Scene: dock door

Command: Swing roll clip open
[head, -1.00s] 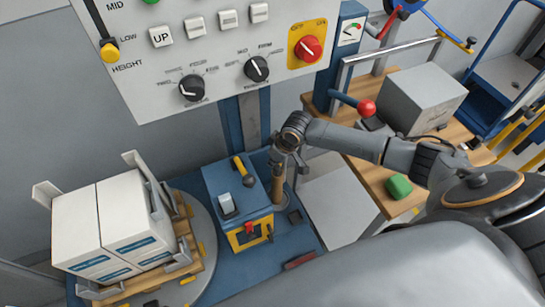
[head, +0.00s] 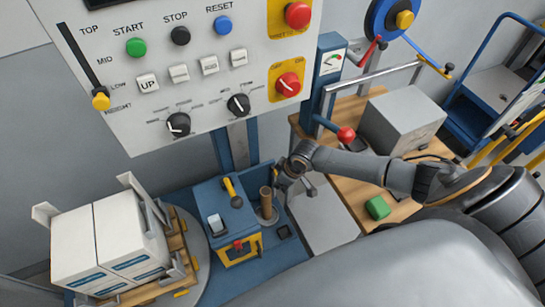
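A brown upright roll (head: 265,203) stands on a round base on the blue deck, beside a blue box (head: 211,207) with a yellow front. I cannot make out for certain which part is the roll clip. A yellow lever with a dark knob (head: 232,193) sits on top of the box, and a red-knobbed lever (head: 238,245) is on its front. My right gripper (head: 281,184) is just right of the roll's upper part. It is too small and dark to tell whether its fingers are open or touch the roll. My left gripper is out of view.
A control panel (head: 160,90) overhangs the back. White boxes (head: 100,245) stand on a turntable at left. A wooden bench (head: 350,195) at right holds a grey box (head: 402,120) and a green block (head: 377,207). A red-knobbed lever (head: 346,135) rises behind my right arm.

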